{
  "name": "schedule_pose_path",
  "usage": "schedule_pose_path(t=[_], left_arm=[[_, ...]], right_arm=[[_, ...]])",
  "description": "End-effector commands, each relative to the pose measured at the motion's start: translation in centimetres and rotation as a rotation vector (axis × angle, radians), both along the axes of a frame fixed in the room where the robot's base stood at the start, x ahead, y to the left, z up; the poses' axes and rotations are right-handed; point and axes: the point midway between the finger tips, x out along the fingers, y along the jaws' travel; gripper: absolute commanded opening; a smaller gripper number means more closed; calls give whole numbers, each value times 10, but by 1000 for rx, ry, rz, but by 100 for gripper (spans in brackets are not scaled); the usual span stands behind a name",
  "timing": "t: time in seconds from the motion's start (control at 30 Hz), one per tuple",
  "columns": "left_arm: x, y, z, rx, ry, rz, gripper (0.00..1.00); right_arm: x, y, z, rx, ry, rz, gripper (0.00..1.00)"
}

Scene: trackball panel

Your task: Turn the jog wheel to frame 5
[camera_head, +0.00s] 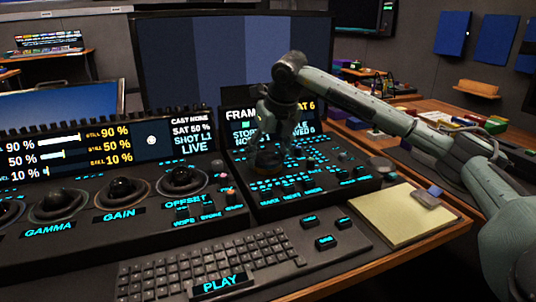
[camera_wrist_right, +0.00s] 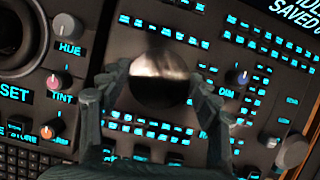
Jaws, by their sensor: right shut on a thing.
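The jog wheel (camera_wrist_right: 162,72) appears in the right wrist view as a shiny dark-and-silver round top on the button panel. My right gripper (camera_wrist_right: 160,92) has its fingers on either side of it, shut on it. In the head view my right gripper (camera_head: 268,155) reaches down onto the right-hand panel and hides the wheel. My left gripper is not in view.
Trackballs (camera_head: 121,190) labelled gamma, gain and offset stand left of the panel. A keyboard (camera_head: 200,265) lies in front. A yellow notepad (camera_head: 403,213) lies to the right. Small knobs, such as the DIM knob (camera_wrist_right: 238,77), and lit buttons surround the wheel closely.

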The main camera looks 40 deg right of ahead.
Motion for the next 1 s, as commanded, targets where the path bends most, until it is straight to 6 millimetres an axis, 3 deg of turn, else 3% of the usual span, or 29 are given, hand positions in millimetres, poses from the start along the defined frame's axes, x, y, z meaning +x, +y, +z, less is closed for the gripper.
schedule_pose_path(t=[0.5, 0.53, 0.67, 1.0], left_arm=[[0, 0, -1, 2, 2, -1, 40], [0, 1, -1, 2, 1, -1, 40], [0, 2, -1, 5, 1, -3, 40], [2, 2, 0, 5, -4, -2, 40]], right_arm=[[0, 1, 0, 2, 1, -17, 33], [0, 1, 0, 2, 1, -17, 66], [0, 0, 0, 2, 1, -17, 82], [0, 0, 1, 1, 0, -17, 83]])
